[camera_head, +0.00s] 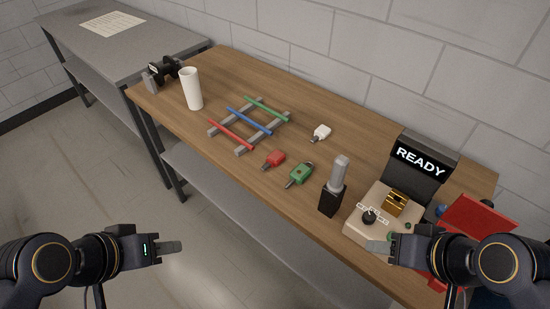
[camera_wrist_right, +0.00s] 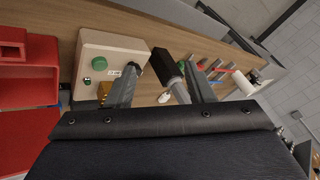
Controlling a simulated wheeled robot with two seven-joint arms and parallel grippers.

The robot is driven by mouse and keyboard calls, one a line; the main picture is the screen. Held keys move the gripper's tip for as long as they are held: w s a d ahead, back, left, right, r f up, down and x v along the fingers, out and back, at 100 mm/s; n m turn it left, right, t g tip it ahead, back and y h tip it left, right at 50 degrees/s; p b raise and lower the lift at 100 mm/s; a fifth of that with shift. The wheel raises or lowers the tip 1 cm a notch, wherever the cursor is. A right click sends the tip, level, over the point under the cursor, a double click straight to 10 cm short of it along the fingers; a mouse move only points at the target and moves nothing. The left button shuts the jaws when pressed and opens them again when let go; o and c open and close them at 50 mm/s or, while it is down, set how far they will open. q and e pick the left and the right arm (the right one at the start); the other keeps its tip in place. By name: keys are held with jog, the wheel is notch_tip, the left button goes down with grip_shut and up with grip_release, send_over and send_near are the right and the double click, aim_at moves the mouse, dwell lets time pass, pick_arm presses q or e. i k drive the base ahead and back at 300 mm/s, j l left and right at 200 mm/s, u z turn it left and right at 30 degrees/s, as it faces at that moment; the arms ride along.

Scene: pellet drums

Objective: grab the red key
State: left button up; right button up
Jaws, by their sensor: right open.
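The red key (camera_head: 273,159) lies on the wooden table, near its front edge, in the head view. A green key (camera_head: 299,174) lies to its right, and a white key (camera_head: 320,132) lies further back. My left gripper (camera_head: 180,247) is empty in front of the table, left of and below the red key in the picture; its fingers overlap, so its opening is unclear. My right gripper (camera_head: 368,247) is near the beige box, well right of the red key. In the right wrist view it is open and empty (camera_wrist_right: 160,80).
A black holder with a grey handle (camera_head: 338,178) and the beige box (camera_head: 362,224) with a READY display (camera_head: 421,162) stand right of the keys. A red bin (camera_head: 478,222) is far right. A rack of coloured rods (camera_head: 249,122) and a white cup (camera_head: 191,89) stand left.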

aim_at(277, 157)
jog(key=i+j+u, duration=0.3)
jog(key=i+j, duration=0.4)
jog(key=j, duration=0.1)
